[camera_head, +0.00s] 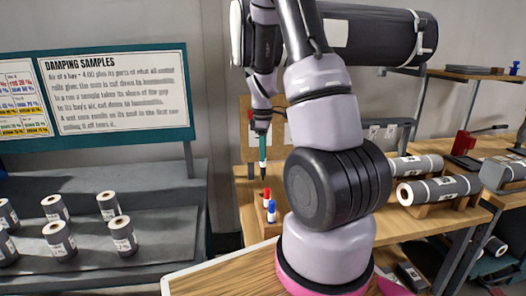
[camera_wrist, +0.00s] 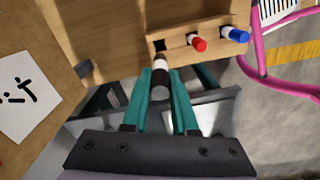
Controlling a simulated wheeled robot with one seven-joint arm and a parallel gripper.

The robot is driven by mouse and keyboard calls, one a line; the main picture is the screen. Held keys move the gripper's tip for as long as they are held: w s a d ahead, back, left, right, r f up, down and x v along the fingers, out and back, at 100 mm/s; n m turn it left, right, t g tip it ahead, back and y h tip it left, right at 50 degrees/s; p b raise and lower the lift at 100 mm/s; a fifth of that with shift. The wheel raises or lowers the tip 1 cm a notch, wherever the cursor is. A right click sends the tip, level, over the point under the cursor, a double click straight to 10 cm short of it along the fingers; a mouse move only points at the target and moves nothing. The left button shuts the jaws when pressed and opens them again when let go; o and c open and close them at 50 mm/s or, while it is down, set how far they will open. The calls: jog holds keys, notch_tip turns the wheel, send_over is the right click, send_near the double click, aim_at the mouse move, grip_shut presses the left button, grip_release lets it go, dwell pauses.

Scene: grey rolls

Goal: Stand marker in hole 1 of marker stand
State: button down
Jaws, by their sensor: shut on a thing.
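My gripper (camera_wrist: 164,76) is shut on a dark marker (camera_wrist: 160,86) with a white band; the marker lies between the teal fingers. In the head view, my gripper (camera_head: 262,146) points down and the marker (camera_head: 263,171) hangs roughly upright below it. The wooden marker stand (camera_wrist: 178,40) holds a red marker (camera_wrist: 198,43) and a blue marker (camera_wrist: 235,35). An empty dark hole (camera_wrist: 159,45) shows at the stand's left end in the wrist view, just beyond the held marker's far end. The marker appears outside this hole; the exact gap cannot be told.
A white sheet with black marks (camera_wrist: 24,95) lies at the left in the wrist view. A pink tubular frame (camera_wrist: 258,60) is right of the stand. In the head view, grey rolls (camera_head: 428,190) rest on the bench at right and a sign (camera_head: 118,95) stands at left.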

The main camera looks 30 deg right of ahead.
aim_at(263, 174)
jog(key=shift+f, duration=2.45)
jog(key=shift+f, duration=3.3)
jog(key=c, duration=0.6)
grip_release()
jog(key=shift+r, duration=0.1)
notch_tip(263, 174, up, 11)
jog(key=shift+f, duration=0.2)
